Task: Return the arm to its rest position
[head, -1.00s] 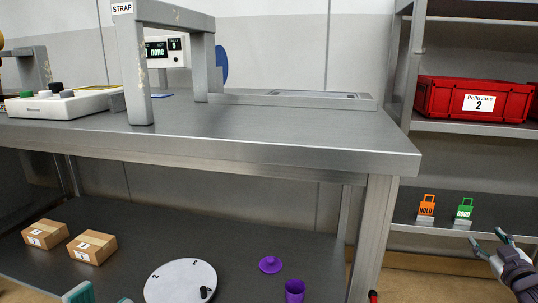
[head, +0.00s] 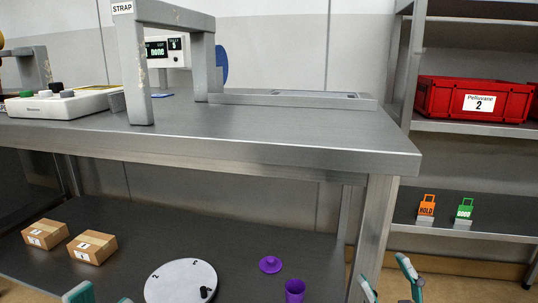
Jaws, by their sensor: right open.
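My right gripper (head: 391,285) is at the bottom edge of the head view, right of the bench leg. Its two teal-tipped fingers point up and stand apart, with nothing seen between them. Teal-tipped fingers of my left gripper (head: 98,296) show at the bottom left edge, in front of the lower shelf. They are cut off by the frame, and a gap shows between the two visible tips. Both arms are out of view.
A steel bench (head: 270,135) spans the view, its leg (head: 375,225) close to my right gripper. Its lower shelf holds boxes (head: 92,247), a white disc (head: 180,281), a purple cup (head: 295,290) and lid (head: 270,264). The rack (head: 470,236) at right holds HOLD and GOOD tags and a red bin (head: 474,98).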

